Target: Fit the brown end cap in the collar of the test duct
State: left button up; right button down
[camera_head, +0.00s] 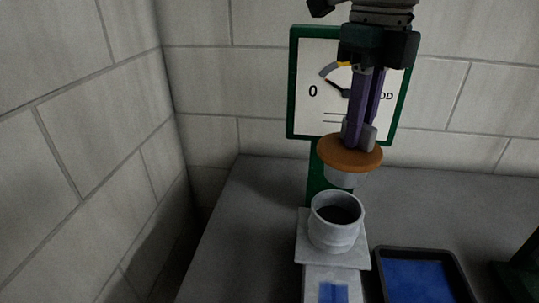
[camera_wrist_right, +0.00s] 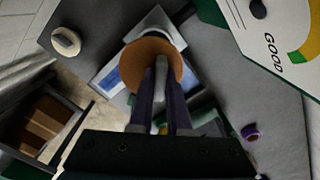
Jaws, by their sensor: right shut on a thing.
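My right gripper (camera_head: 359,134) hangs down and is shut on the grip of the brown end cap (camera_head: 338,153). The cap lies roughly level as a wide brown disc, with a pale grey plug below it. The light grey collar (camera_head: 336,240) of the test duct opens upward beneath the plug, with a visible gap between them. The plug looks close to over the opening. In the right wrist view the brown cap (camera_wrist_right: 140,62) sits at the purple fingertips (camera_wrist_right: 161,70) and hides most of the collar. My left gripper is not in view.
A green-framed gauge panel (camera_head: 312,118) stands behind the collar, close to my right gripper. A black tray with a blue bottom (camera_head: 425,280) is right of the duct. The wrist view shows a pale round object (camera_wrist_right: 65,40) and a purple ring (camera_wrist_right: 250,132).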

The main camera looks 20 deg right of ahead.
aim_at(349, 177)
notch_tip(349, 177, down, 9)
jog(key=b, duration=0.5)
jog(key=shift+f+b, duration=0.4)
jog(key=shift+b, duration=0.05)
jog(key=c, duration=0.9)
grip_release()
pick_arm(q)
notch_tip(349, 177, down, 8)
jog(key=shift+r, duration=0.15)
pick_arm(e)
jog(key=shift+r, duration=0.1)
jog(key=shift+r+p, duration=0.4)
notch_tip(349, 177, up, 12)
jog(key=shift+f+b, duration=0.1)
jog(key=shift+b, duration=0.75)
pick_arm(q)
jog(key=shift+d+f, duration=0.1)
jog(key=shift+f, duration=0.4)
